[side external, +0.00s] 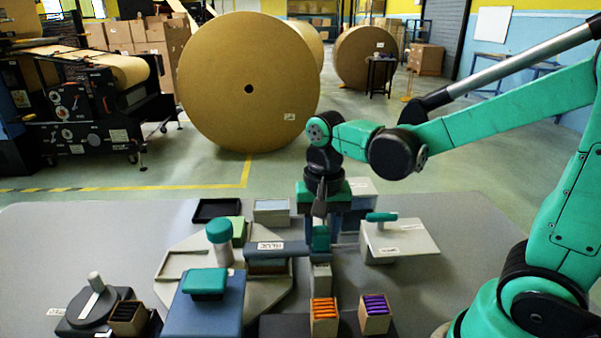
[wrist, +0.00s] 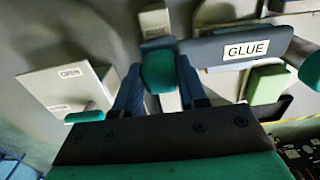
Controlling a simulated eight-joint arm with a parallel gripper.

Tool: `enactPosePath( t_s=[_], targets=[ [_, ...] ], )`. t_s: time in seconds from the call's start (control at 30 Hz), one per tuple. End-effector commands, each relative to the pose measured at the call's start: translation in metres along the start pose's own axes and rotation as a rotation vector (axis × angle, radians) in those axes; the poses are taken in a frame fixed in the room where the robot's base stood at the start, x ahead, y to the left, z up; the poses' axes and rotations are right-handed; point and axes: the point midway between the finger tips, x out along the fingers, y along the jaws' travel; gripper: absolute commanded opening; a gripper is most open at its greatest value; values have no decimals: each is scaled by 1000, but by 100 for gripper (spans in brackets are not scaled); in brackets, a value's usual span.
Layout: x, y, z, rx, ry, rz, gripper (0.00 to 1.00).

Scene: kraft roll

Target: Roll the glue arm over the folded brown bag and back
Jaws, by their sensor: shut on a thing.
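The glue arm (side external: 268,264) is a dark blue-grey bar with a GLUE label. It lies level across the pale many-sided station (side external: 262,302) and ends in a teal grip (side external: 320,238). My gripper (side external: 321,228) points down and is shut on that grip. In the wrist view the bar (wrist: 222,48) runs to the right, and the teal grip (wrist: 158,72) sits between my blue fingers. A teal-topped post (side external: 218,240) stands near the bar's left end.
A pale lidded box (side external: 412,241) with a teal handle stands right of my gripper. A blue block (side external: 205,315) with a teal top is front left. Small boxes with orange (side external: 324,316) and purple (side external: 375,314) contents stand in front.

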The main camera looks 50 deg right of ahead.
Motion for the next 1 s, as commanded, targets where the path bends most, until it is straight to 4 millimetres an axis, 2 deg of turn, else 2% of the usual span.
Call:
enactPosePath(
  t_s=[0.13,0.47,0.5,0.6,1.0],
  targets=[
    [-1,0,8,0,-1,1,0],
    [-1,0,9,2,-1,2,0],
    [-1,0,9,2,-1,2,42],
    [-1,0,9,2,-1,2,68],
    [-6,0,9,1,0,1,68]
  ],
)
